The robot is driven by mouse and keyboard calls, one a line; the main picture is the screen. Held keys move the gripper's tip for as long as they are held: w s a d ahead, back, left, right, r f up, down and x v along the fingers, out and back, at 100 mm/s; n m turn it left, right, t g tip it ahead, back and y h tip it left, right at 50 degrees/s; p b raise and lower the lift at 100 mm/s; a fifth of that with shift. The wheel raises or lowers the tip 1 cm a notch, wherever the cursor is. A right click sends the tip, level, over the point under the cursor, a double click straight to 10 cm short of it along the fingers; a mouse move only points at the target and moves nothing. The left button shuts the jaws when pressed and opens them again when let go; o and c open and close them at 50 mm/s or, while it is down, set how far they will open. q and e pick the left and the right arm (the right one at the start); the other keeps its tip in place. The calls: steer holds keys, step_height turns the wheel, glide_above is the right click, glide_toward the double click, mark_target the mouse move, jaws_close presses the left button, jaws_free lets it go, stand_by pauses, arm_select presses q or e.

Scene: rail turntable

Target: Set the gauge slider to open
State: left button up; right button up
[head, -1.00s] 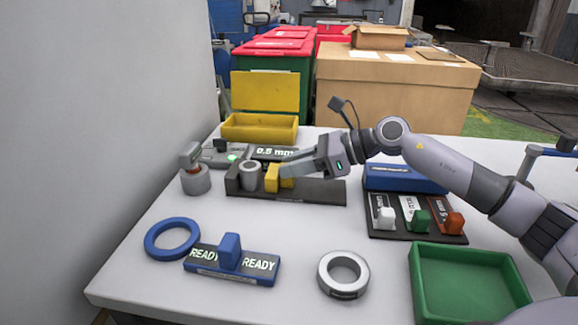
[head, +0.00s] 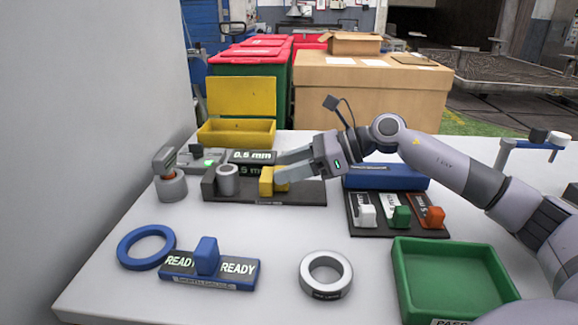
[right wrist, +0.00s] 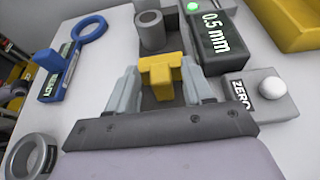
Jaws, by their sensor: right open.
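The yellow gauge slider (head: 267,181) sits on a dark rail base (head: 308,191), apart from and to the right of the grey cylinder (head: 227,180) on the same base. In the right wrist view the slider (right wrist: 160,74) is a yellow T-shaped block. My right gripper (head: 284,168) is open, with its fingers on either side of the slider; the fingers (right wrist: 160,90) also show in the right wrist view. I cannot tell whether either finger touches the block. A "0.5 mm" display (head: 252,156) stands behind the base. My left gripper is not in view.
A grey knobbed post (head: 171,187) stands left of the base. A yellow bin (head: 236,132) is behind. In front lie a blue ring (head: 146,260), a READY slider block (head: 207,257) and a grey ring (head: 304,278). A three-switch panel (head: 400,228) and green tray (head: 400,292) are at right.

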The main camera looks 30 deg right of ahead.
steer(key=b+v, duration=0.1)
steer(key=v, duration=0.4)
steer(key=shift+s+d, duration=0.15)
steer(key=shift+d, duration=0.15)
steer(key=shift+s+d+r, duration=0.3)
steer(key=shift+d, duration=0.1)
steer(key=shift+s+r, duration=0.1)
